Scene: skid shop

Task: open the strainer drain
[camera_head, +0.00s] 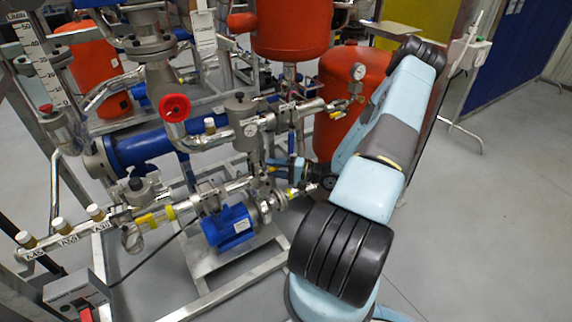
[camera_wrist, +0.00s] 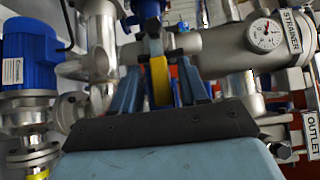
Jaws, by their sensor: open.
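In the wrist view my gripper (camera_wrist: 158,70) is open, its two blue fingers apart. A yellow lever handle (camera_wrist: 160,80) stands between the fingers, below a grey metal pipe body. I cannot tell whether either finger touches it. The body (camera_wrist: 222,46) carries a round dial gauge (camera_wrist: 265,34) and a tag reading STRAINER (camera_wrist: 292,30). In the head view the strainer (camera_head: 240,112) is a grey vessel in the pipework. My gripper (camera_head: 284,165) is beside the pipes below it, small and partly hidden; the handle is not clear there.
A blue pump motor (camera_head: 229,226) is below the pipes and also shows in the wrist view (camera_wrist: 28,60). An OUTLET tag (camera_wrist: 312,132) hangs at right. A red tank (camera_head: 335,90) stands behind. Yellow-handled valves (camera_head: 155,217) are at left.

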